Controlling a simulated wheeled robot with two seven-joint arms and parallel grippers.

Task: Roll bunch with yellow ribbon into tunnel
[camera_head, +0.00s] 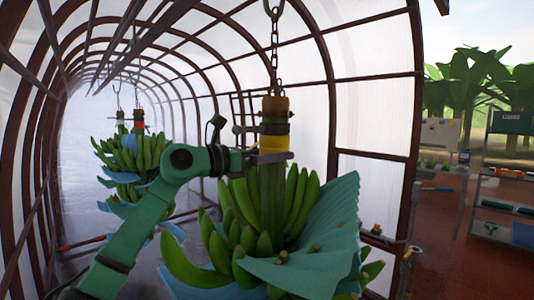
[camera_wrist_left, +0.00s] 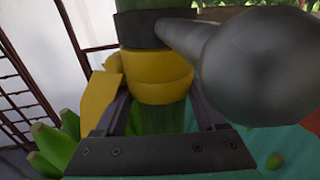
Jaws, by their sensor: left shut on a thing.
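The bunch with the yellow ribbon (camera_head: 243,222) hangs from a chain (camera_head: 275,50) in the middle of the head view, with blue-green sheeting draped on its right side. The yellow ribbon (camera_head: 273,143) wraps the upper stem and also shows in the left wrist view (camera_wrist_left: 155,75). My left gripper (camera_head: 268,157) is shut on the stem just below the ribbon. The left wrist view shows the stem between its fingers. The tunnel (camera_head: 330,30), with dark arched ribs and pale translucent walls, opens behind and to the left of the bunch. My right gripper is out of view.
Farther back in the tunnel, another bunch (camera_head: 150,152) hangs at left, with a red ribbon (camera_head: 139,123) above it. A tunnel post (camera_head: 412,150) stands right of the held bunch. Shelves (camera_head: 505,175) and paved floor lie outside at right.

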